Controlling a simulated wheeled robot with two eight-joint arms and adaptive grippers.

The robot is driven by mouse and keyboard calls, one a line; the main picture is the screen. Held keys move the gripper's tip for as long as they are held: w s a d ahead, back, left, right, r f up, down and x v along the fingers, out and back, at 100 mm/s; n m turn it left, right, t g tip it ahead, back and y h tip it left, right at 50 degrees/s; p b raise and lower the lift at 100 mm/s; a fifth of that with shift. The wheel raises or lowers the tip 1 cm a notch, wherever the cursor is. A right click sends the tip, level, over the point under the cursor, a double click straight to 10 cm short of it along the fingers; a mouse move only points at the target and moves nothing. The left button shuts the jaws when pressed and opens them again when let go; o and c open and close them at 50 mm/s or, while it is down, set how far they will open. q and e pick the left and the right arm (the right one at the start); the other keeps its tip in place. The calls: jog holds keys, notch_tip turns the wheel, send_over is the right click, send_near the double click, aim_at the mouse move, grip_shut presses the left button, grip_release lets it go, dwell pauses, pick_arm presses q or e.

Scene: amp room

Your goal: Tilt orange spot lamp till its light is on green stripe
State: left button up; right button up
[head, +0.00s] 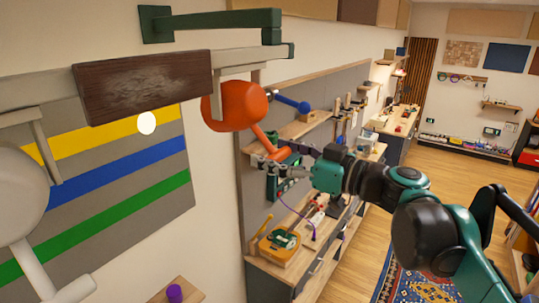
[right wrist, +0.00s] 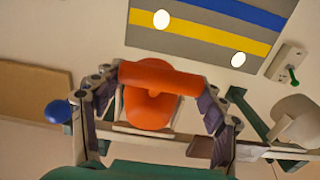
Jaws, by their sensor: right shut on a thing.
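The orange spot lamp (head: 233,104) hangs under a pale rail, with an orange handle running down to the right. My right gripper (head: 272,162) is at the handle's lower end. In the right wrist view the orange handle bar (right wrist: 160,76) lies between its fingertips, and the gripper is shut on it. The striped panel (head: 125,150) has yellow, blue and green stripes on grey. A light spot (head: 147,123) is on the yellow stripe; the green stripe (head: 110,216) is lower, with no spot visible on it. The wrist view shows a second spot (right wrist: 238,59) near the yellow stripe's edge. My left gripper is out of view.
A white lamp (head: 22,195) hangs at the left, partly before the panel. A blue lamp (head: 290,103) is beyond the orange one. A dark wooden board (head: 143,85) covers part of the rail. A workbench (head: 262,268) with tools stands below my right arm.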

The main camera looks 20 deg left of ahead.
jog(key=r, duration=0.1)
jog(key=d, duration=0.1)
jog(key=r+p, duration=0.1)
jog(key=shift+s+d+r, duration=0.25)
jog(key=shift+d+r, duration=0.05)
jog(key=shift+r, duration=0.05)
jog(key=shift+s+d+r+p, duration=0.1)
jog(key=shift+d+r+p, duration=0.2)
jog(key=shift+r, duration=0.25)
jog(key=shift+s+d+r+p, duration=0.15)
jog(key=shift+r+p, duration=0.1)
jog(key=shift+r, duration=0.3)
jog(key=o, duration=1.7)
jog(key=shift+d, duration=0.1)
jog(key=v, duration=1.2)
